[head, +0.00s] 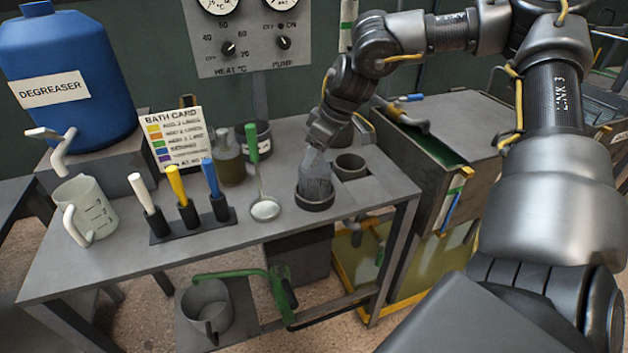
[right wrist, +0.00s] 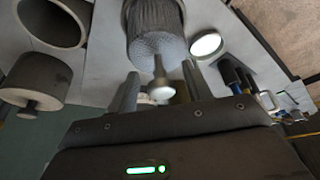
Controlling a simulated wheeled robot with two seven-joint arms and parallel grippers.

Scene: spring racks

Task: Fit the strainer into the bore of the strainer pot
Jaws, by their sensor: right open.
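The strainer (head: 316,183) is a grey mesh cylinder. It stands upright in a low dark round holder (head: 315,204) on the bench, most of its mesh showing above the rim. My right gripper (head: 313,154) is just over its top, pointing down. In the right wrist view the strainer (right wrist: 155,28) has a pale knob (right wrist: 161,88) between my two open fingers (right wrist: 160,76), with gaps at the sides. An open grey pot (head: 349,166) with an empty bore stands behind and right of it; it looks like the strainer pot (right wrist: 50,18). My left gripper is out of view.
A knobbed, closed pot (right wrist: 36,82) stands beside the open pot. A green-handled ladle (head: 264,209) lies left of the strainer. Further left are a rack of coloured handles (head: 188,222), a jug (head: 90,212) and a blue degreaser tank (head: 70,85). The front of the bench is clear.

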